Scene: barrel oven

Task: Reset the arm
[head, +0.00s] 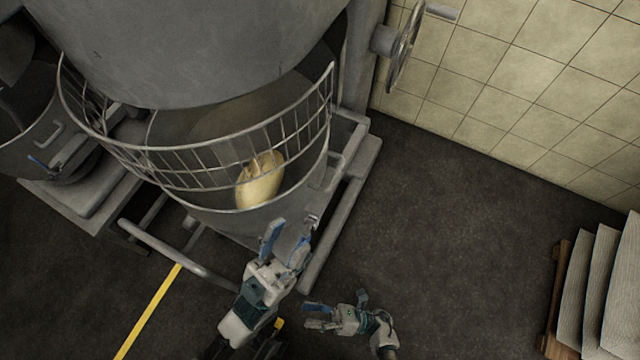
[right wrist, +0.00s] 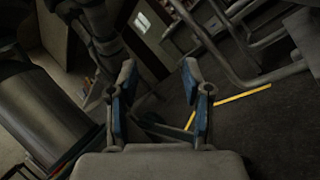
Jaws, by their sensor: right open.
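My left gripper (head: 291,232) is open and empty in the head view, with its blue-padded fingers apart. It is in front of the large grey mixer bowl (head: 225,222). A pale yellow dough-like lump (head: 259,180) lies in the bowl behind the wire guard, apart from the gripper. My right gripper (head: 328,312) is lower and to the right, over the dark floor. It is open and empty; the right wrist view shows its two blue-padded fingers (right wrist: 159,72) spread with nothing between them.
The mixer's wire guard (head: 235,144) rings the bowl, and its grey frame (head: 345,190) stands to the right. A handwheel (head: 405,47) is by the tiled wall (head: 520,75). Stacked pale sheets (head: 600,290) stand at right. The dark floor (head: 460,240) between is clear.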

